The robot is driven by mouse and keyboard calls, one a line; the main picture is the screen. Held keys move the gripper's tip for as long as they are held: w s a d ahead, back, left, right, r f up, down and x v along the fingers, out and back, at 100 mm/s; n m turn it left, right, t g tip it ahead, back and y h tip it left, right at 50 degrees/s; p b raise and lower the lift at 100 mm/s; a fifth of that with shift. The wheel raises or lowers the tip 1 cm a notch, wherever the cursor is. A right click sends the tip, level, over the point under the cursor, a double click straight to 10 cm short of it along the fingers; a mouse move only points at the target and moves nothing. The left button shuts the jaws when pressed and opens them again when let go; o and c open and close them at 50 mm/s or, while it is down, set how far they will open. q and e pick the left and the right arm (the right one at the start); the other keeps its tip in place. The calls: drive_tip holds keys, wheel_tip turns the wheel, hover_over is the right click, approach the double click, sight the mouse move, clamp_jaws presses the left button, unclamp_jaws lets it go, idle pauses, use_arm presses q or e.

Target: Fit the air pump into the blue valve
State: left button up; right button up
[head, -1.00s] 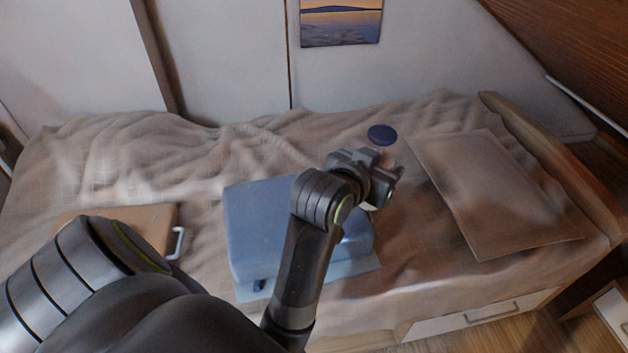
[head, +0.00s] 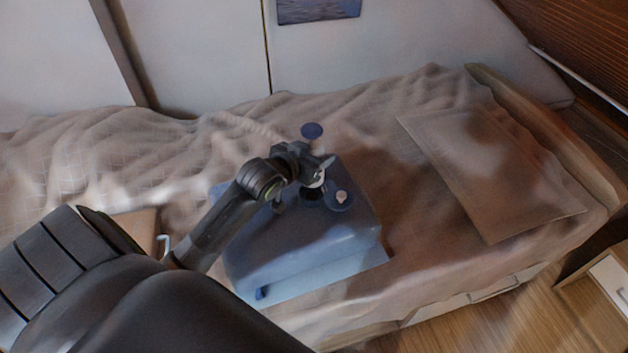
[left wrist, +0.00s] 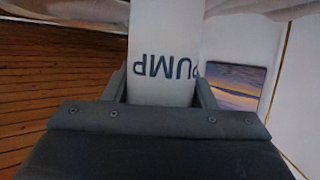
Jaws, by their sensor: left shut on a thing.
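My left gripper (head: 318,168) is shut on the air pump, which stands about upright above the blue block. In the left wrist view the pump's white body (left wrist: 163,45), lettered "PUMP", sits between the fingers. In the head view its blue round top (head: 312,131) shows behind the gripper. Much of its body is hidden by the gripper. The blue valve (head: 341,201), a round disc with a pale centre, is on the top of the blue block (head: 290,255), just right of and below the gripper. Whether the pump touches the block is unclear. My right gripper is out of view.
The bed with its rumpled beige blanket (head: 170,140) carries the block. A flat beige pillow (head: 480,165) lies at right. A brown board or case with a pale handle (head: 163,243) is partly hidden by my arm. An open drawer (head: 610,275) stands at lower right.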

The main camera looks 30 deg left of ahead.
use_arm(q)
drive_tip(key=shift+s+f+b, duration=0.1)
drive_tip(key=shift+f+b, duration=0.3)
drive_tip(key=shift+f, duration=2.65)
drive_tip(key=o, duration=0.9)
drive_tip(key=shift+f, duration=0.1)
drive_tip(key=shift+o, duration=0.7)
